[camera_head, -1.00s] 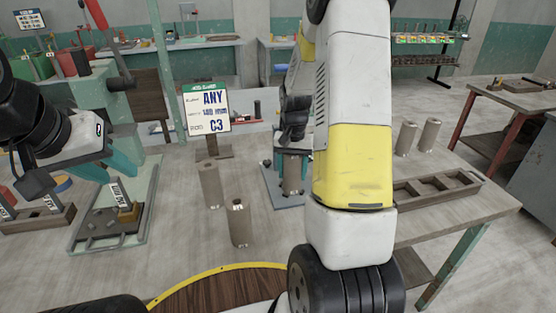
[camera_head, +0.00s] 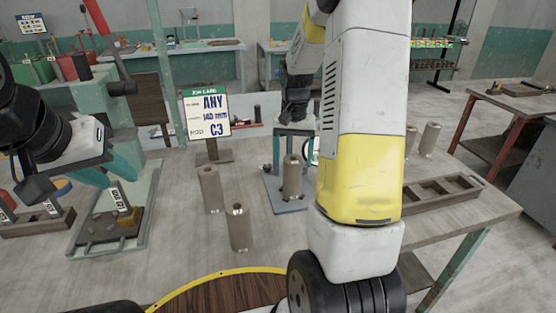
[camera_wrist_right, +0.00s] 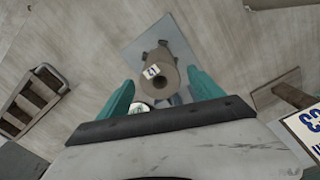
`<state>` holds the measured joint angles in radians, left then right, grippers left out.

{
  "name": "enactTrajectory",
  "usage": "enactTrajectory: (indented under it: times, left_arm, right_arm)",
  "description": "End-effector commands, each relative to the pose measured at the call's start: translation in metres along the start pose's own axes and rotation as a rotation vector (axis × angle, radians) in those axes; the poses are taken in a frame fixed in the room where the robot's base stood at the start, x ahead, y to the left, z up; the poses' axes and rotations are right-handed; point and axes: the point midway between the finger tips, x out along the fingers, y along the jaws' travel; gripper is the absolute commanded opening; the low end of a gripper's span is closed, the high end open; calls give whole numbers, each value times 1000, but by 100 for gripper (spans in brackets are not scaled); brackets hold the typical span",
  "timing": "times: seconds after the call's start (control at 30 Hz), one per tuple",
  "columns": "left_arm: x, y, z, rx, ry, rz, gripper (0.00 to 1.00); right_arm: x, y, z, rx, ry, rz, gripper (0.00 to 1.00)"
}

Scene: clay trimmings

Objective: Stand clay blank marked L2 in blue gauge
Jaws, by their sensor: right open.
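The blue gauge (camera_head: 291,207) is a blue-grey plate with dark posts on the table, right of the job card. A brown clay blank (camera_head: 292,178) stands upright on it; the gauge plate (camera_wrist_right: 138,48) and blank (camera_wrist_right: 172,66) also show in the right wrist view. The blank's blue-lettered label starts with L; its digit is hard to read. My right gripper (camera_wrist_right: 160,76) is open, its teal fingers apart on either side of the blank's top end in that view. In the head view it is above the blank, partly hidden by my arm. My left gripper (camera_head: 112,170) is open at the left.
Two more blanks (camera_head: 210,189) (camera_head: 239,228) stand left of the gauge. The job card (camera_head: 206,112) reads ANY, 140 mm, C3. A wooden compartment tray (camera_head: 440,192) and further blanks (camera_head: 429,139) are at the right.

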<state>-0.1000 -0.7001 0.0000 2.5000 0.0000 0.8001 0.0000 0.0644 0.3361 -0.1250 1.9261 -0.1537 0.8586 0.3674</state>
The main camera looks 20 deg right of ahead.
Motion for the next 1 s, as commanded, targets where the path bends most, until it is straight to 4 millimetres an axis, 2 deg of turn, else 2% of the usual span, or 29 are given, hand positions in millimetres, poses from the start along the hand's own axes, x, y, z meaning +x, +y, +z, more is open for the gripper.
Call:
enactTrajectory:
  times: [0.1, 0.33, 0.47, 0.57, 0.7, 0.8, 1.0]
  left_arm:
    - [0, 0, 0, 0, 0, 0, 36]
    - [0, 0, 0, 0, 0, 0, 36]
    - [0, 0, 0, 0, 0, 0, 36]
    - [0, 0, 0, 0, 0, 0, 36]
    - [0, 0, 0, 0, 0, 0, 36]
    - [0, 0, 0, 0, 0, 0, 36]
    - [0, 0, 0, 0, 0, 0, 36]
  right_arm:
    - [-23, -1, 0, -1, 3, -2, 76]
    - [-46, -1, 1, -3, 3, -3, 76]
    - [-65, -4, 13, -28, 31, -29, 76]
    - [-92, -9, 39, -84, 85, -76, 76]
    - [-133, -16, 92, -195, 191, -156, 76]
    - [-153, -18, 131, -276, 270, -205, 76]
    - [-169, -17, 198, -414, 413, -274, 76]
